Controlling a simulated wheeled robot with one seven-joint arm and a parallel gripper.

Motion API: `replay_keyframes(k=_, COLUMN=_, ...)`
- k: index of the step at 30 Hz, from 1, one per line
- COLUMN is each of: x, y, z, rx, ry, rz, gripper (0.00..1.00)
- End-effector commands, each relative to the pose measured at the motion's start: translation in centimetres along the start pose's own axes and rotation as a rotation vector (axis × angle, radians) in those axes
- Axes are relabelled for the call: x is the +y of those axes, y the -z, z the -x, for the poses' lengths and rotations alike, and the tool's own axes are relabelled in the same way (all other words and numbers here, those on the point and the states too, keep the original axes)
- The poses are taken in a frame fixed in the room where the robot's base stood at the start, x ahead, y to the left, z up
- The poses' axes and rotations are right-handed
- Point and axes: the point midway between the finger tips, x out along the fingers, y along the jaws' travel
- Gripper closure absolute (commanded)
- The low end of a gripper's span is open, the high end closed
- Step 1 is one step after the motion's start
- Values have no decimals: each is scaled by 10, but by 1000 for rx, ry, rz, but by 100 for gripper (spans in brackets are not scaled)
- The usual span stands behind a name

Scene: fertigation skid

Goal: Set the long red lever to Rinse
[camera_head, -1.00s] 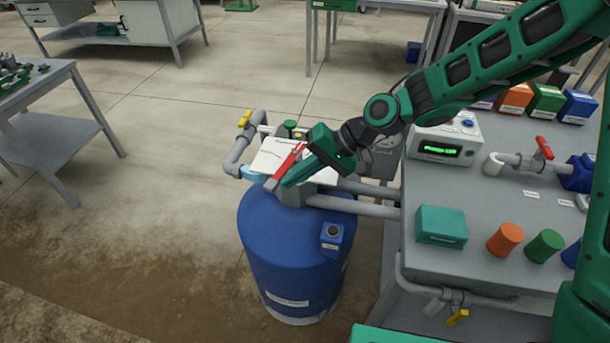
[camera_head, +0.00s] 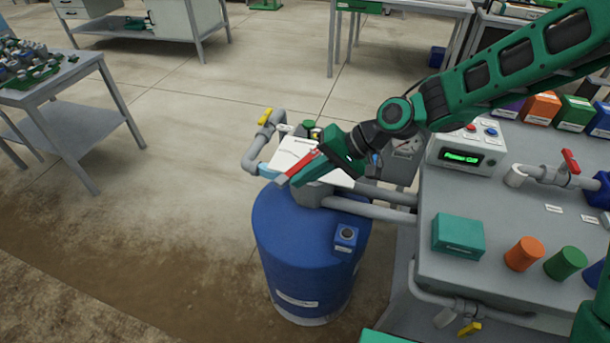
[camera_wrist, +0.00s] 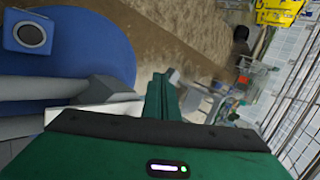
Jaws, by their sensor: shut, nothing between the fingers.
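The long red lever (camera_head: 297,167) sits on top of the blue tank (camera_head: 300,235), over a white plate (camera_head: 292,151) on the valve head. It slants from lower left to upper right, with a grey end at the lower left. My gripper (camera_head: 298,180) is shut and empty, its fingers right beside the lever on its right-hand side. I cannot tell whether they touch it. In the wrist view my shut fingers (camera_wrist: 160,98) stand beside the blue tank top (camera_wrist: 85,45). The lever is not clearly seen there, and the plate's markings are unreadable.
Grey pipes (camera_head: 375,208) run from the valve head to the grey bench (camera_head: 500,215) on the right. The bench carries a control box (camera_head: 465,147), a teal box (camera_head: 458,235) and a small red-handled valve (camera_head: 570,162). A yellow-handled pipe (camera_head: 262,135) stands behind the tank.

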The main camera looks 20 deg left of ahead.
Motion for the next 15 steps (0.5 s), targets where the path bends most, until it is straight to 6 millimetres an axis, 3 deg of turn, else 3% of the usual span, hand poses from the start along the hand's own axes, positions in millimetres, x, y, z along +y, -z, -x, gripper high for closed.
replay_keyframes(k=8, x=19, y=-18, z=18, rx=-4, ry=-2, rz=0, gripper=100)
replay_keyframes(k=15, x=15, y=-38, z=58, rx=-2, ry=-2, rz=4, gripper=100)
